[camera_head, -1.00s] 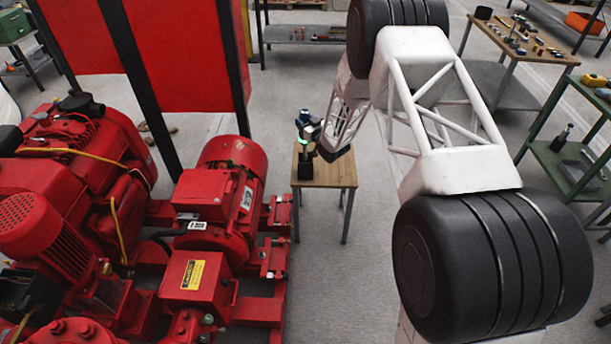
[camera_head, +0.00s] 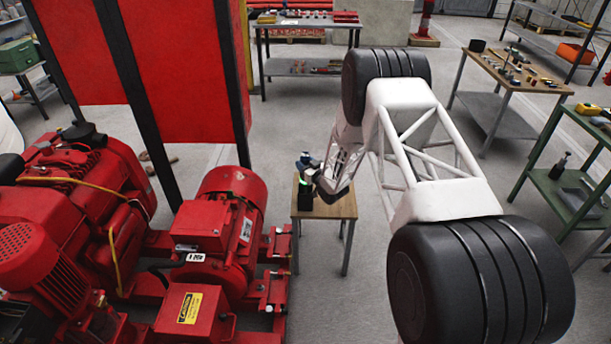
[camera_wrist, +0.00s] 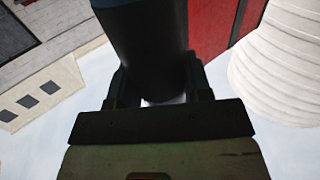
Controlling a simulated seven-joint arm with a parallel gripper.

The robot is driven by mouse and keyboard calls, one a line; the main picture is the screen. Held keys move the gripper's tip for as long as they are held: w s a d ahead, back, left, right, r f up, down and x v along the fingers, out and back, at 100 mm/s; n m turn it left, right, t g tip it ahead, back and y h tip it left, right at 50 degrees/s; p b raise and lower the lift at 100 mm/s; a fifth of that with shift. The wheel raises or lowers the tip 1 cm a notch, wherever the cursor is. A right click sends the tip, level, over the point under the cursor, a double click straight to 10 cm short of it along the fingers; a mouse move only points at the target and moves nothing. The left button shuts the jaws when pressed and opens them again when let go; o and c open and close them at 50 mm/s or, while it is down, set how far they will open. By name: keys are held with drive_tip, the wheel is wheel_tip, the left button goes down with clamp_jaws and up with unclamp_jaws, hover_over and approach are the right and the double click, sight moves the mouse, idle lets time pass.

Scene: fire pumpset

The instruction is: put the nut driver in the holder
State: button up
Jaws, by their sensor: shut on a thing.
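In the head view, my gripper (camera_head: 309,176) is small, above the left part of a small wooden table (camera_head: 342,208). A dark block (camera_head: 304,200), perhaps the holder, shows at the table's left side, just below my gripper. I cannot tell whether the driver touches it. The holder's opening cannot be made out.
A red pump set (camera_head: 215,235) stands close to the left of the small table, with a red panel (camera_head: 185,70) behind. A bench with tools (camera_head: 515,70) and a green shelf (camera_head: 570,170) stand to the right.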

drive_tip(key=shift+f, duration=0.65)
drive_tip(key=shift+f, duration=1.9)
drive_tip(key=o, duration=1.1)
drive_tip(key=shift+f, duration=0.1)
drive_tip(key=shift+r, duration=0.2)
drive_tip(key=v, duration=1.2)
